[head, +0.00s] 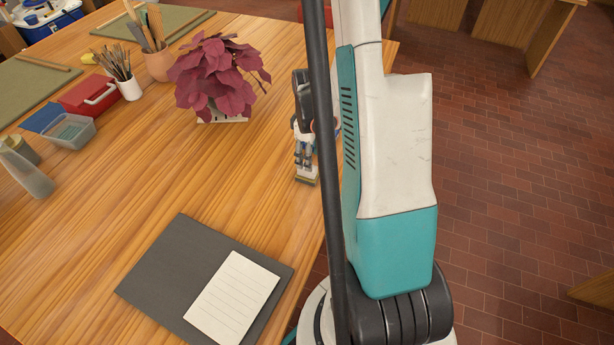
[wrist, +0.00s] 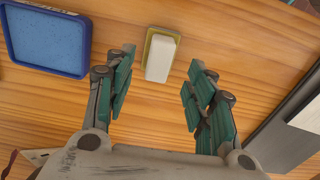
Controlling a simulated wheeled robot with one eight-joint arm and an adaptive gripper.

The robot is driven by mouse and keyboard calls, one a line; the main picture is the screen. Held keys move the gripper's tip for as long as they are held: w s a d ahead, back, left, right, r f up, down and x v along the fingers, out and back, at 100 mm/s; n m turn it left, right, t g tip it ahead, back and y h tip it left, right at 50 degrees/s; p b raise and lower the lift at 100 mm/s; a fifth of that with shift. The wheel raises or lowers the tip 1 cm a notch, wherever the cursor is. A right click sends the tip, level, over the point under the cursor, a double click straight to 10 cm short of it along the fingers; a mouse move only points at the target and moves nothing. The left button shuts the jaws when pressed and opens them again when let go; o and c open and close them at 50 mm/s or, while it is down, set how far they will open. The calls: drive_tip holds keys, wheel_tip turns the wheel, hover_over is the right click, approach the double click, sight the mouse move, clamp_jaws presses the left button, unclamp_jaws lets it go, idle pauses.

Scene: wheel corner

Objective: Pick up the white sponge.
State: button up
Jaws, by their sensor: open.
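The white sponge (wrist: 160,57), a small block with a yellow-green layer beneath it, lies on the wooden table. In the wrist view it sits at top centre, in line with the gap between my fingertips. It also shows in the head view (head: 306,177), just below my gripper (head: 303,156), partly covered by it. My gripper (wrist: 161,64) is open, with one teal-padded finger on each side of the gap. Nothing is held. I cannot tell the exact height of the fingertips above the sponge.
A blue-rimmed tray (wrist: 83,52) lies left of the sponge in the wrist view. A dark grey board (head: 180,262) with a lined white sheet (head: 232,297) lies at the front. A red-leaved plant (head: 216,75) stands left of my arm. Bare wood surrounds the sponge.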

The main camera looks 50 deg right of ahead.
drive_tip(key=shift+w+f+b, duration=0.2)
drive_tip(key=shift+f+b, duration=1.15)
drive_tip(key=shift+f, duration=2)
drive_tip(key=shift+r, duration=0.1)
clamp_jaws()
wheel_tip(320, 180, up, 20)
drive_tip(key=p, duration=0.6)
drive_tip(key=shift+p, duration=0.35)
drive_tip(key=c, duration=1)
unclamp_jaws()
drive_tip(key=shift+c, duration=0.2)
